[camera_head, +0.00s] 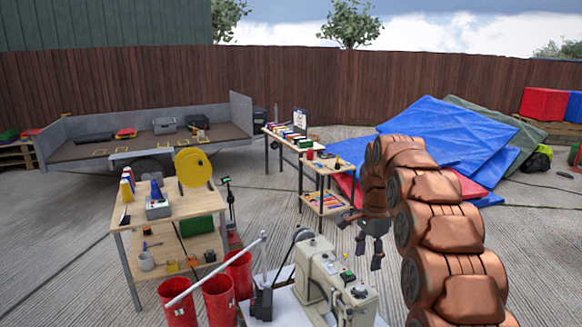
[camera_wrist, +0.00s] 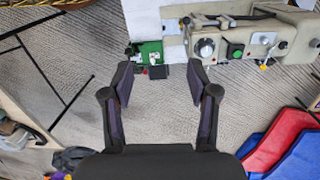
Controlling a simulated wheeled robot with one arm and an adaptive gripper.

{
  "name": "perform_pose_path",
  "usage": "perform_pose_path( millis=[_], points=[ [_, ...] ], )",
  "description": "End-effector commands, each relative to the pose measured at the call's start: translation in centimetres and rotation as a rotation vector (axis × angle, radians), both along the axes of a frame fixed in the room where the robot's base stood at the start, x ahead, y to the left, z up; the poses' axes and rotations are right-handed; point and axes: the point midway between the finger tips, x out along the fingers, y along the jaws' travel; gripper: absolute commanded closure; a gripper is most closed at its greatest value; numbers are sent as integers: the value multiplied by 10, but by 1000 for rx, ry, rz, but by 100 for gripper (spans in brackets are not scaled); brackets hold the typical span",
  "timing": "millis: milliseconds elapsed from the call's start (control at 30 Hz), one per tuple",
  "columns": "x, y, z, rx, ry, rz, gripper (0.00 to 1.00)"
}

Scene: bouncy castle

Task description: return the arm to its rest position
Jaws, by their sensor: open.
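My arm (camera_head: 442,225) is copper-coloured and rises at the right of the head view, bending over at the top so that its end hangs down. My gripper (camera_head: 369,262) hangs at that end, fingers pointing down, to the right of and above the beige sewing machine (camera_head: 318,272). In the wrist view my gripper (camera_wrist: 160,86) has its two dark fingers spread apart with nothing between them. Bare ground shows between and below the fingers, and the sewing machine (camera_wrist: 240,40) lies beyond them at the top right.
Red buckets (camera_head: 219,300) stand left of the sewing machine. A wooden workbench (camera_head: 180,207) with a yellow reel (camera_head: 194,168) is at the left. Narrow tables (camera_head: 328,165), a flatbed trailer (camera_head: 75,150) and blue tarpaulins (camera_head: 440,130) stand farther back. Open paving lies between.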

Motion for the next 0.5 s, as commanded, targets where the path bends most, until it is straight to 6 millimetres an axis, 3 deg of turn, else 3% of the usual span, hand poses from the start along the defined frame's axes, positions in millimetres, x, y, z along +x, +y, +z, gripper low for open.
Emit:
perform_pose_path(
  millis=[500],
  points=[
    [-91,11,39,18,15,286,41]
  ],
)
